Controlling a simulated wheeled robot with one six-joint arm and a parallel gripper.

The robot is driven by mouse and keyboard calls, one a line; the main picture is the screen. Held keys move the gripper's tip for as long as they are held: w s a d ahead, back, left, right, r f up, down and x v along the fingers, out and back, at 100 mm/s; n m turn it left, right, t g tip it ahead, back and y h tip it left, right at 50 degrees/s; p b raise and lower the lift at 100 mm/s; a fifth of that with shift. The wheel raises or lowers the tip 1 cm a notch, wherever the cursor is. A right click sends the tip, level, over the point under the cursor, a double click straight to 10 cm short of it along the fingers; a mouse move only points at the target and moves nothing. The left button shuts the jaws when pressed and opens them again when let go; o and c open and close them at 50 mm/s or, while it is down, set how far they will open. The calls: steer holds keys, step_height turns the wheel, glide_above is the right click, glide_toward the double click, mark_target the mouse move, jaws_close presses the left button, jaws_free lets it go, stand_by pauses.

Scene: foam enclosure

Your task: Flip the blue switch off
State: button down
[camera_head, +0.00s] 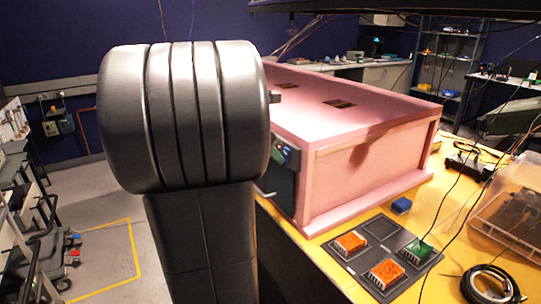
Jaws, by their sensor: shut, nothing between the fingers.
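The pink foam enclosure (370,180) stands on the yellow table at centre right. On its front left side, a small dark fitting with green and blue parts (281,154) shows just right of my arm. I cannot make out the blue switch or its position; it may be part of this fitting or be hidden. My gripper is not visible, hidden behind the arm or out of frame.
On the yellow table (505,285) lie a black tray (368,257) with orange and green blocks, a small blue block (401,205), a coiled black cable (488,284) and a clear plastic box (508,215). Thin cables hang at right.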

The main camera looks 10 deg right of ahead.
steer(key=shift+d+h, duration=0.15)
steer(key=shift+h, duration=0.15)
stand_by(0.4)
steer(key=shift+r+p, duration=0.8)
steer(key=shift+p, duration=0.05)
steer(key=a+f+p+v, duration=0.1)
steer(key=p+v, duration=0.1)
steer(key=v, duration=1.1)
steer(key=shift+s+a+f, duration=0.2)
steer(key=shift+s+a, duration=0.05)
steer(key=shift+s, duration=0.05)
